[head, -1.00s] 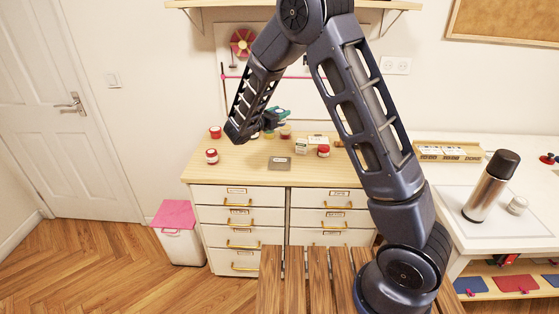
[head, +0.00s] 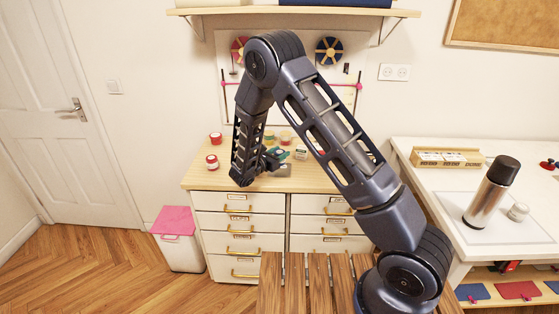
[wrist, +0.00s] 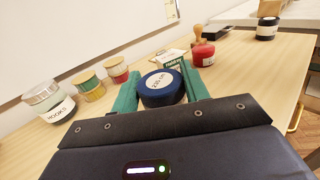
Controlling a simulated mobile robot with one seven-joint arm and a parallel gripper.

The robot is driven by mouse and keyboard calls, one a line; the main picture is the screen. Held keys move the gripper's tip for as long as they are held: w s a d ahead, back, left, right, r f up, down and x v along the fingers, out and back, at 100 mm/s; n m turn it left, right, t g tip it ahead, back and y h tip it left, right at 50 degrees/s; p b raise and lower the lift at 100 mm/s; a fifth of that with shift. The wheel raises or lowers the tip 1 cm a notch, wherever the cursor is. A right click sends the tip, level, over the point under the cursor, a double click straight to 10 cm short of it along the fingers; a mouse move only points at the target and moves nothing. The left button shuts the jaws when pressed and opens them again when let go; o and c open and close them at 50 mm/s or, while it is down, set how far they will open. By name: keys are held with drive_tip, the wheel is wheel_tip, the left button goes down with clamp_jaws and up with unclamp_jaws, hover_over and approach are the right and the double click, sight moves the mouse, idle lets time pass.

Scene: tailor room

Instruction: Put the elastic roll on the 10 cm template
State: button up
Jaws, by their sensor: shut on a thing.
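My gripper (wrist: 160,84) has green fingers shut on a dark blue roll (wrist: 162,89) with a white label on top, which seems to end in "cm". The roll sits upright between the fingers. In the head view my gripper (head: 274,155) hangs over the front middle of the drawer cabinet's top, with the roll hard to make out.
A red-lidded jar (head: 212,163) stands at left. A white table (head: 440,200) holds a flask (head: 491,190).

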drive_tip(key=shift+f, duration=1.6)
drive_tip(key=o, duration=1)
drive_tip(key=shift+f, duration=0.1)
